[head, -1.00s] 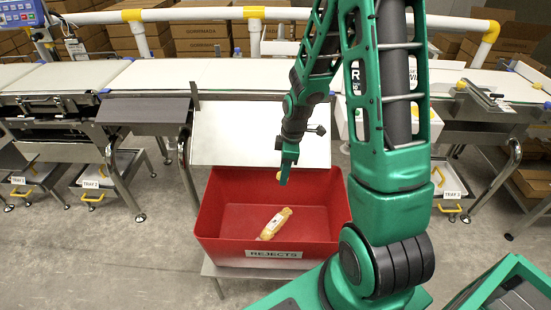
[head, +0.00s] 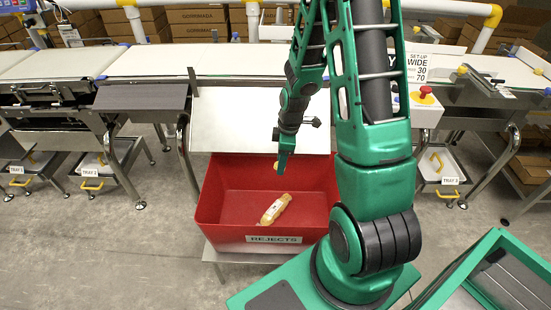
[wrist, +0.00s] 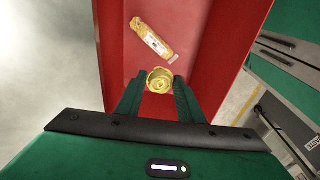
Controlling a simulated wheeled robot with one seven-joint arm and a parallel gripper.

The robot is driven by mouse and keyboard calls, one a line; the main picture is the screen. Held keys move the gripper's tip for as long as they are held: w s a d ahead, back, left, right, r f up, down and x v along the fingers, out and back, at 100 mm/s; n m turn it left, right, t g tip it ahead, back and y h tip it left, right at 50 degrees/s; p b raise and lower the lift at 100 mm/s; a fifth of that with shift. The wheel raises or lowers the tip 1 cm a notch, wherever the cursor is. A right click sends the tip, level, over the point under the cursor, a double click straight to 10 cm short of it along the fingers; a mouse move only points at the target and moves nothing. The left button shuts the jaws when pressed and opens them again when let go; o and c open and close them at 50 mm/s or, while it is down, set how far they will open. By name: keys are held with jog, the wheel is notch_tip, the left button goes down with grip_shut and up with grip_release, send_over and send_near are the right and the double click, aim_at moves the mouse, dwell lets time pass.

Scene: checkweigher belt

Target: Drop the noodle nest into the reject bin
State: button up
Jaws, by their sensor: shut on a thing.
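The noodle nest (wrist: 159,80) is a small round yellow coil between my gripper's fingers in the wrist view. A sliver of the noodle nest (head: 276,165) shows beside the fingertips in the head view. My gripper (head: 282,167) is shut on it and points down above the red reject bin (head: 225,233), which bears a REJECTS label. In the wrist view my gripper (wrist: 160,92) has the bin's red floor below it. The gap between nest and bin floor is hard to judge.
A yellow labelled packet (head: 275,209) lies in the bin. A pale sloping chute plate (head: 250,120) stands behind the bin, below the conveyor belt (head: 230,62). A control box with a red button (head: 426,95) is to the right. Trays sit under the conveyor.

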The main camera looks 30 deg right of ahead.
jog(key=shift+f, duration=1.4)
jog(key=o, duration=1.1)
jog(key=shift+r, duration=0.1)
jog(key=r, duration=0.7)
jog(key=d+r, duration=0.1)
jog(key=r, duration=0.2)
jog(key=shift+s+r, duration=0.25)
jog(key=shift+s, duration=0.05)
